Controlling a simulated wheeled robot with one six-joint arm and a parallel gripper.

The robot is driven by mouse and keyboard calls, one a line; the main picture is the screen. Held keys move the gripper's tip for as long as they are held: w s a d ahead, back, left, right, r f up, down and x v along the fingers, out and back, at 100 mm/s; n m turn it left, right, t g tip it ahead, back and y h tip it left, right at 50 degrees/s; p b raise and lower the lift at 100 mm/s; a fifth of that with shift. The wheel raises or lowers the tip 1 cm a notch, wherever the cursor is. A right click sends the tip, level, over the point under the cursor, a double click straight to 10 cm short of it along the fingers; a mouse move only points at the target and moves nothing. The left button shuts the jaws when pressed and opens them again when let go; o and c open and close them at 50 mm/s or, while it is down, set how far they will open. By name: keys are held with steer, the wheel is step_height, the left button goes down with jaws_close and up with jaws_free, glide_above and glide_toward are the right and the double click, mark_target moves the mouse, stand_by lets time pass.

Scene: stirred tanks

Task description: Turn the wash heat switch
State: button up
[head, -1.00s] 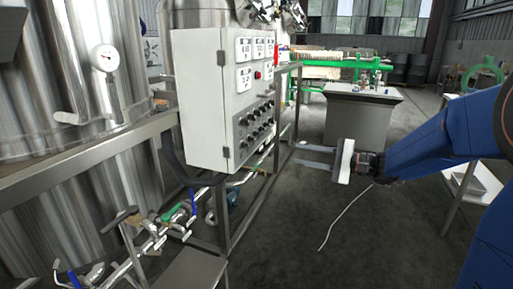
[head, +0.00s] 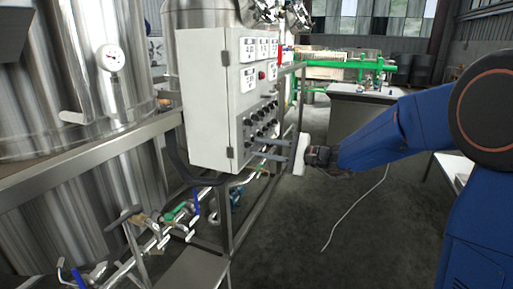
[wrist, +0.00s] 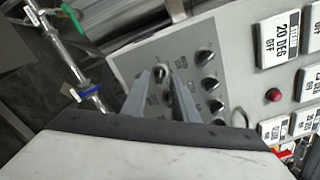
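The control box (head: 208,100) is a pale grey cabinet, with several black rotary switches (head: 262,122) low on its front face. In the wrist view, one black switch (wrist: 161,72) shows just beyond and between the fingertips of my gripper (wrist: 160,78). Its small label is too blurred to read, so I cannot tell whether it is the wash heat switch. My gripper is open, with a clear gap between its two straight fingers. In the head view, my gripper (head: 255,147) reaches the lower part of the panel from the right. Contact with the switch cannot be made out.
More switches (wrist: 205,56) stand close beside the fingers. A red button (wrist: 273,95) and digital displays (wrist: 278,40) are farther right on the panel. A metal frame (head: 226,215) and pipes with valves (head: 150,235) are below the box. Steel tanks (head: 95,80) stand left.

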mark_target(249, 145)
steer(key=shift+x, duration=1.2)
steer(key=shift+c, duration=0.4)
jaws_close()
steer(key=shift+m, duration=0.3)
steer(key=m, duration=0.3)
steer(key=shift+m, duration=2)
steer(key=shift+f, duration=0.1)
